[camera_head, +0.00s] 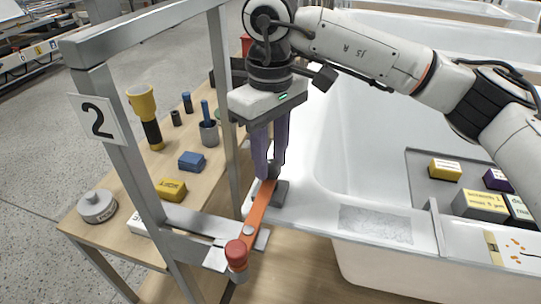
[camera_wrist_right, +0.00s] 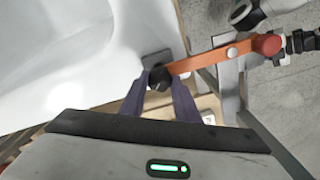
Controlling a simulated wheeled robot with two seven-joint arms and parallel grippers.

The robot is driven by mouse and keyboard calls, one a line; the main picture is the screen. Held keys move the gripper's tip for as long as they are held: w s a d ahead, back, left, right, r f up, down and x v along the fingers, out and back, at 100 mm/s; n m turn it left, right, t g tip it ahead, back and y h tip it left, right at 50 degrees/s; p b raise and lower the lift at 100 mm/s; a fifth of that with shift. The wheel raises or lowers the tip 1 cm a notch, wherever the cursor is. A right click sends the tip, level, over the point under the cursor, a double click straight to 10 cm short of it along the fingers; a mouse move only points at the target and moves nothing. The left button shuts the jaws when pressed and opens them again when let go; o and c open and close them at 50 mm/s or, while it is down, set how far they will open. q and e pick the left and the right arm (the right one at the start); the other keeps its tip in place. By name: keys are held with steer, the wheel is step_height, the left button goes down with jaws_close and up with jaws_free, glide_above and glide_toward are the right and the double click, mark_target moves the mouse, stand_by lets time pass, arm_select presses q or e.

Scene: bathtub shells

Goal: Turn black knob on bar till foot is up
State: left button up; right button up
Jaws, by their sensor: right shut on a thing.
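The orange bar (camera_head: 258,208) reaches from the frame's bracket to the bathtub rim, with a red cap (camera_head: 236,252) at its near end. In the right wrist view the bar (camera_wrist_right: 205,59) runs right from the black knob (camera_wrist_right: 159,79). My right gripper (camera_head: 267,172) points down over the bar's tub end, its purple fingers shut on the black knob. The fingers mostly hide the knob in the head view. A dark grey foot (camera_head: 281,193) shows at the rim beside the fingers; I cannot tell whether it touches the rim. My left gripper is not in view.
The white bathtub (camera_head: 330,200) lies right of the bar. A metal frame with a "2" sign (camera_head: 97,119) stands left. A wooden bench (camera_head: 125,205) behind it holds a yellow torch (camera_head: 142,101), a blue block (camera_head: 192,161) and cups. A grey tray (camera_head: 425,188) holds boxes.

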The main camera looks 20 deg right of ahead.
mark_target(271, 164)
steer(key=shift+n, duration=1.8)
steer(key=o, duration=1.1)
steer(key=shift+c, duration=0.2)
step_height(271, 164, up, 10)
steer(key=p, duration=0.1)
steer(key=shift+r, duration=0.2)
